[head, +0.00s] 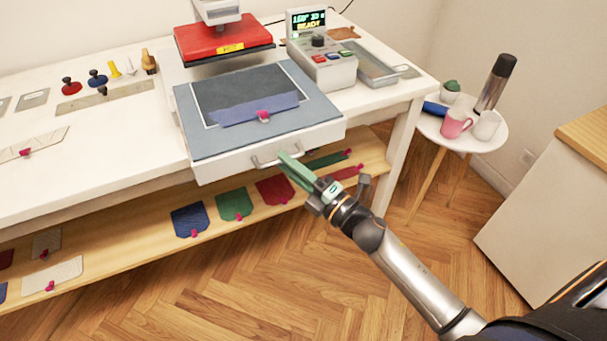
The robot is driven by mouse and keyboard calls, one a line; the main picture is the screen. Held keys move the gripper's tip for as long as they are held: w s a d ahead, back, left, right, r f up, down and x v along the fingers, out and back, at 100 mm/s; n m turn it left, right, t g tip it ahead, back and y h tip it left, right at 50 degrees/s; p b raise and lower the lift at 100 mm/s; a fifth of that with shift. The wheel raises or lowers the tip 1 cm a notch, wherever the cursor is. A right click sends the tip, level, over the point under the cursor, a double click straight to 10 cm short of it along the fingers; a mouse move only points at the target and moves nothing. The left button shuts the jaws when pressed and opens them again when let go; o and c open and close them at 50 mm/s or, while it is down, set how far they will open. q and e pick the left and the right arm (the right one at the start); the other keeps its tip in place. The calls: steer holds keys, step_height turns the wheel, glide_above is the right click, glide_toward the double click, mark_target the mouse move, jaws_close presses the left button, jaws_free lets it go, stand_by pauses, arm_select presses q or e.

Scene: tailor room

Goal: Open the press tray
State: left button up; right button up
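The press tray (325,110) is a blue-grey board on a white drawer-like base at the table's front edge, below and in front of the red press head (222,40). A dark sheet and a blue cloth piece (250,109) with a pink tag lie on it. A metal bar handle (262,160) is on its white front. My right gripper (289,162) has its green fingertips at the right part of this handle. The fingers overlap in this view, so their gap and any grip on the bar are hidden. My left gripper is out of view.
A control box (321,63) reading "READY" and a metal tray (378,68) stand right of the press. Stamps and rulers lie on the left tabletop. Cloth pieces lie on the lower shelf (130,260). A round side table (455,125) holds cups. Wooden floor in front is clear.

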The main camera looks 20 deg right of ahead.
arm_select(q)
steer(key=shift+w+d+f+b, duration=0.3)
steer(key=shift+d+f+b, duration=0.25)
steer(key=shift+b, duration=0.4)
arm_select(e)
steer(key=v, duration=1.2)
steer(key=shift+s+d, duration=0.1)
arm_select(q)
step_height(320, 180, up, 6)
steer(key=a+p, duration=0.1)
steer(key=p, duration=0.6)
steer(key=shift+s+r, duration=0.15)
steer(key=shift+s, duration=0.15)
arm_select(e)
steer(key=s+a+f+m+g+h, duration=0.2)
steer(key=s+f+m+g+h, duration=0.1)
steer(key=f+m, duration=0.5)
steer(key=s+a+f+m+g+h, duration=0.3)
steer(key=s+f+m+g, duration=0.3)
steer(key=m, duration=0.7)
step_height(320, 180, down, 3)
steer(key=s, duration=0.2)
steer(key=shift+s+a+m, duration=0.15)
steer(key=shift+s+m, duration=0.15)
steer(key=shift+m, duration=0.1)
